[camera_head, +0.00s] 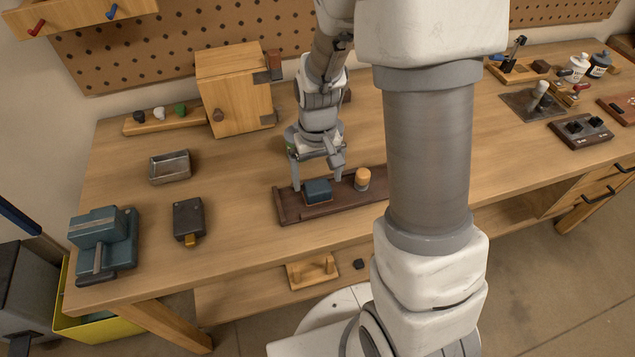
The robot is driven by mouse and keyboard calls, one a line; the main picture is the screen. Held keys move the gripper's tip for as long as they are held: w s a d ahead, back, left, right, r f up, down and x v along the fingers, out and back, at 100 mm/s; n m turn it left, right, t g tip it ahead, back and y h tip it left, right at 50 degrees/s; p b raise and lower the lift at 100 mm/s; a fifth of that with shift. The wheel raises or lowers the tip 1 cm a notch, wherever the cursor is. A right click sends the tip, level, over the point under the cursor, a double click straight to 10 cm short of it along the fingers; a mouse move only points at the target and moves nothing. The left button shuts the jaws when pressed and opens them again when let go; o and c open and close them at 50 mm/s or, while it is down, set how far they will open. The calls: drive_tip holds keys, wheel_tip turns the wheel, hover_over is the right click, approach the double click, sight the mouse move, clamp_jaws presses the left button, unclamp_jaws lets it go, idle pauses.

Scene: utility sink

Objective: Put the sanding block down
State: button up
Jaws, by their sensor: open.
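A dark blue block (317,191), which I take to be the sanding block, rests on a dark brown wooden tray (290,213) near the front of the workbench. My gripper (316,180) points down right at the block, with one finger to its left and the other at its right rear. The jaws are open. Whether either finger touches the block cannot be told from this view. A small orange-topped cylinder (362,179) stands on the same tray, to the right of the block.
A metal tin (169,167), a dark box with a yellow tab (188,220) and a teal vise-like tool (102,243) are on the left. A wooden cabinet (234,90) stands behind. My arm hides part of the bench right of the tray. Bare bench lies left of the tray.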

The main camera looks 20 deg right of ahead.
wheel_tip(320, 180, up, 8)
wheel_tip(320, 180, up, 11)
drive_tip(key=t, duration=0.3)
hover_over(318, 186)
drive_tip(key=s, duration=0.6)
drive_tip(key=s+r+t, duration=0.2)
drive_tip(key=s+r, duration=0.3)
drive_tip(key=s, duration=0.3)
drive_tip(key=shift+t+p, duration=0.3)
drive_tip(key=shift+p, duration=0.1)
drive_tip(key=shift+w, duration=0.1)
